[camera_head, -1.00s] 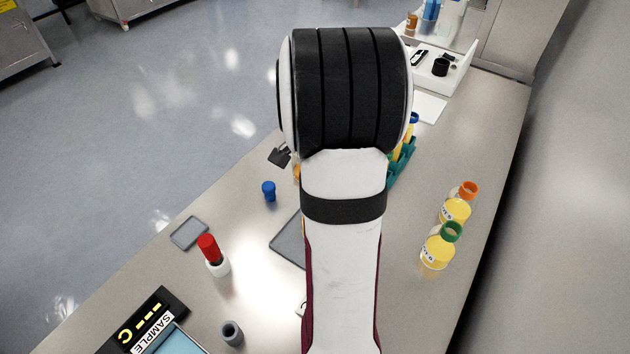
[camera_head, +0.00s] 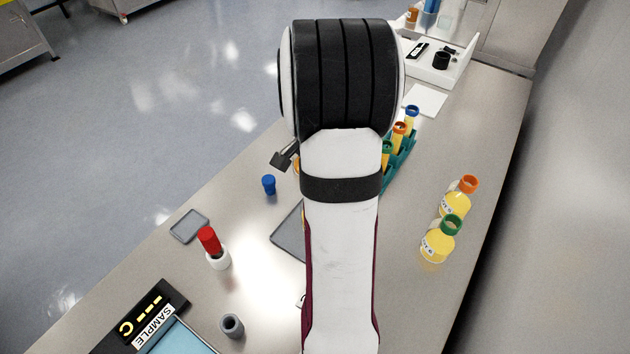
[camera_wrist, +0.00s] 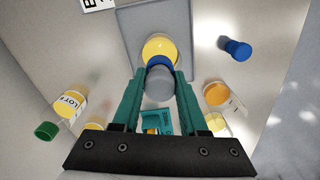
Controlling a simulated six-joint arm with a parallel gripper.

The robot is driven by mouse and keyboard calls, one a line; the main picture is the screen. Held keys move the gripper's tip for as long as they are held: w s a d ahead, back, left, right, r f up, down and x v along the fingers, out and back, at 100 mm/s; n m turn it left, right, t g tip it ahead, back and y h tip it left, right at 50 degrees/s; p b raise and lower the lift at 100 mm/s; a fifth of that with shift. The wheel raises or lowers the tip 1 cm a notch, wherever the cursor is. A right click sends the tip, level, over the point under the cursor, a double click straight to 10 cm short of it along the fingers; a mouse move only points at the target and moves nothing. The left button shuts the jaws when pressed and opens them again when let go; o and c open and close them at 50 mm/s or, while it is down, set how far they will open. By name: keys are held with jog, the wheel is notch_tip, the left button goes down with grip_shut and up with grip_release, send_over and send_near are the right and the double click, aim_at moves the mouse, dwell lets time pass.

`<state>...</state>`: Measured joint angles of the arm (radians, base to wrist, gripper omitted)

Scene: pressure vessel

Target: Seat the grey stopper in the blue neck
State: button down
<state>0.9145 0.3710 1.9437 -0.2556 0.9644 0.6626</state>
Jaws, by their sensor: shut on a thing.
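My gripper (camera_wrist: 160,77) shows in the wrist view with its two teal fingers closed on the sides of a round grey stopper (camera_wrist: 160,88). Just beyond the stopper, in line with it, is the blue neck (camera_wrist: 159,62) on a round yellow vessel (camera_wrist: 160,46). The stopper overlaps the neck in this view, so I cannot tell whether they touch or a gap is left. The vessel stands on a grey mat (camera_wrist: 133,25). In the head view my arm hides the vessel, the neck and the stopper.
A blue cap (camera_head: 268,184), a red-topped white container (camera_head: 216,250) and a grey hollow cylinder (camera_head: 232,326) stand left of my arm. A teal rack (camera_head: 401,160) with tubes and two yellow bottles (camera_head: 437,245) (camera_head: 456,203) stand right.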

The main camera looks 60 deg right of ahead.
jog(key=shift+c, duration=1.8)
grip_release()
notch_tip(320, 180, up, 16)
jog(key=shift+f, duration=0.15)
jog(key=w+a+n, duration=0.2)
jog(key=a+n, duration=0.4)
jog(key=a, duration=0.9)
jog(key=s+a+f+n+y, duration=0.1)
jog(key=s+a+f+n, duration=0.2)
jog(key=a, duration=0.5)
jog(key=s+a+f+n, duration=0.4)
jog(key=s+a+n, duration=0.2)
jog(key=s+a, duration=0.2)
jog(key=shift+s+a+f+y, duration=0.2)
jog(key=shift+a+y, duration=0.2)
jog(key=shift+a, duration=0.25)
